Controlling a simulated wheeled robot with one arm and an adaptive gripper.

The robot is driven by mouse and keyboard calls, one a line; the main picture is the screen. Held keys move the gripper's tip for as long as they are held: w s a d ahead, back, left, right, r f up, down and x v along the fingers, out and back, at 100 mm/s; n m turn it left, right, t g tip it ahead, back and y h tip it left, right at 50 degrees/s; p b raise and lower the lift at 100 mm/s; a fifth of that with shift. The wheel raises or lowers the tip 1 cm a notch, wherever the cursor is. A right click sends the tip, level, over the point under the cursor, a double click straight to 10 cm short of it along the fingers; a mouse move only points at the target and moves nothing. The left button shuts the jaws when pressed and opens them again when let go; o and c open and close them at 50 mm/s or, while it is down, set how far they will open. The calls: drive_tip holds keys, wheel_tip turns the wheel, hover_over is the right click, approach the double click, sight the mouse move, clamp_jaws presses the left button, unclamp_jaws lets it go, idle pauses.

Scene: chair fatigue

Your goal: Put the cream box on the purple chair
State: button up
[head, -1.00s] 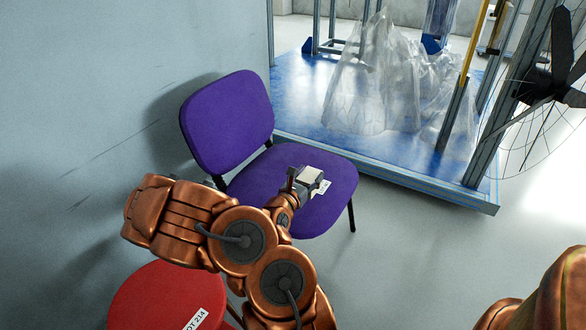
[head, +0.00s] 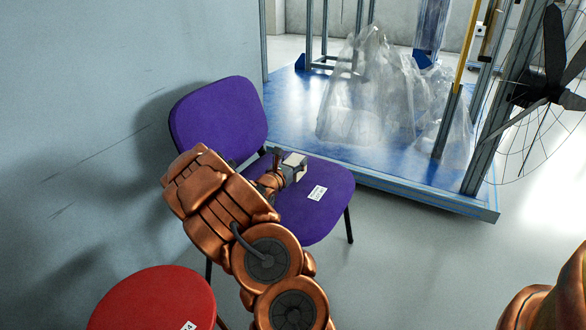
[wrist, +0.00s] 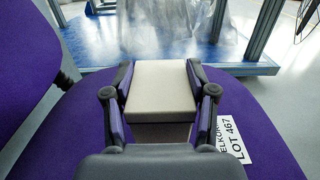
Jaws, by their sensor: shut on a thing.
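The purple chair (head: 325,217) stands near the wall, its backrest at the left and its seat partly hidden by my arm. A white label (head: 316,193) lies on the seat; it reads LOT 467 in the wrist view (wrist: 231,139). My gripper (head: 283,172) is over the seat, shut on the cream box (head: 295,163). In the wrist view the cream box (wrist: 161,90) sits between both fingers of my gripper (wrist: 160,98), with purple seat around it. I cannot tell whether the box touches the seat.
A red round seat (head: 155,300) with a label is at the lower left. A blue platform (head: 300,115) with a metal frame and clear plastic sheeting (head: 355,100) is behind the chair. A black fan (head: 553,85) is at the far right. Grey floor is free at the right.

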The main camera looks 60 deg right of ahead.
drive_tip(key=shift+w+d+f, duration=0.1)
drive_tip(key=shift+w+d, duration=0.85)
drive_tip(key=shift+d, duration=0.2)
wheel_tip(320, 180, down, 4)
drive_tip(key=shift+r+b, duration=0.1)
drive_tip(key=shift+b, duration=1.15)
drive_tip(key=shift+r, duration=0.1)
drive_tip(key=o, duration=1.3)
